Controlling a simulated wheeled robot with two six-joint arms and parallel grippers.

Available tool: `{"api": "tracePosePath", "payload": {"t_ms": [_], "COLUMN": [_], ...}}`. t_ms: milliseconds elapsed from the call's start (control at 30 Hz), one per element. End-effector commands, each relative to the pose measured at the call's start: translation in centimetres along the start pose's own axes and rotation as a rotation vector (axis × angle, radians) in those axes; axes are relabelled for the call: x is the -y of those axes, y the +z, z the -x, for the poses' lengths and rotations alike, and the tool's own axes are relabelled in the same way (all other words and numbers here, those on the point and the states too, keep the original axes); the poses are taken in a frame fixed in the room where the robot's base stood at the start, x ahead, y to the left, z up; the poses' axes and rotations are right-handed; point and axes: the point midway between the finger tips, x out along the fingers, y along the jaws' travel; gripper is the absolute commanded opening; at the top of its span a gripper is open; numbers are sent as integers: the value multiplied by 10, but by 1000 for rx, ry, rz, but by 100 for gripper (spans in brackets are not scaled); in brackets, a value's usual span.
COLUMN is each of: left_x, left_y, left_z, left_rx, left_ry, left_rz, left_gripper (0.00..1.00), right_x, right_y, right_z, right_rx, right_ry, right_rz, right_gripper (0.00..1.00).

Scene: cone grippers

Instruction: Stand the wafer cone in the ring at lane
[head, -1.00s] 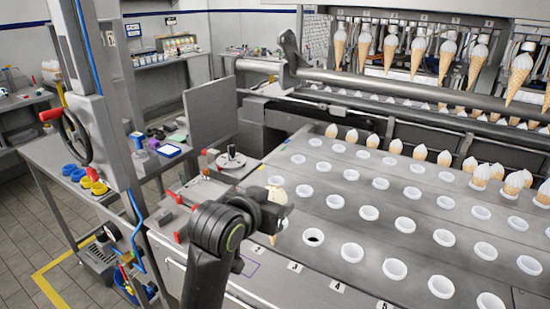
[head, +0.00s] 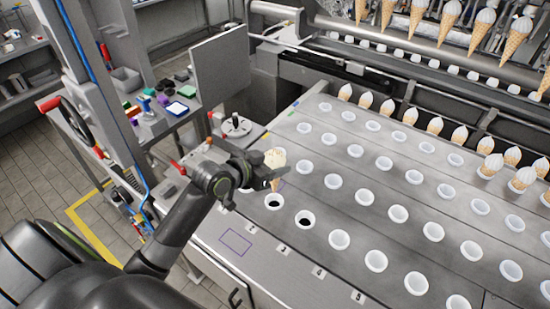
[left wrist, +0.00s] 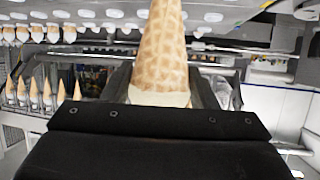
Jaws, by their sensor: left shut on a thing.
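The wafer cone (head: 275,160), with a pale cream top and tan wafer, is in my left gripper (head: 262,174). It hangs point down above the near-left end of the ring table. In the left wrist view the cone (left wrist: 162,50) fills the top middle, its point running out of frame. The jaws are closed around it at the pale part. Just below it in the head view are two white rings with dark holes, one nearer the gripper (head: 274,202) and one to its right (head: 305,220). The cone is not seated in either. My right gripper is out of view.
The grey table (head: 330,205) carries several rows of white rings. Filled cones (head: 435,126) stand along its far side, and more cones (head: 450,20) hang above. A side bench with a grey panel (head: 220,70) and small tools stands at left.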

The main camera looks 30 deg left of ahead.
Motion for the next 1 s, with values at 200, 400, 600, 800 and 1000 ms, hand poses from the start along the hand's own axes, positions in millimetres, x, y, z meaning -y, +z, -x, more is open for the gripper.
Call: {"api": "tracePosePath", "payload": {"t_ms": [200, 400, 600, 800, 1000], "left_x": [0, -1, -1, 0, -1], "left_y": [-1, 6, 20, 33, 37], "left_z": [0, -2, -9, -15, -17], "left_rx": [0, 0, 0, 1, 0], "left_ry": [0, 1, 1, 1, 1], "left_rz": [1, 2, 3, 3, 2], "left_gripper": [44, 44, 44, 44, 44], "right_x": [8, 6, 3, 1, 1], "right_y": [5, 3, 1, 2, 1], "right_z": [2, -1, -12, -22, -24], "right_rx": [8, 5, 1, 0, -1], "right_ry": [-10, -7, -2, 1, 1], "right_rz": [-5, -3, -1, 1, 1], "right_gripper": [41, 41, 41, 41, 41]}}
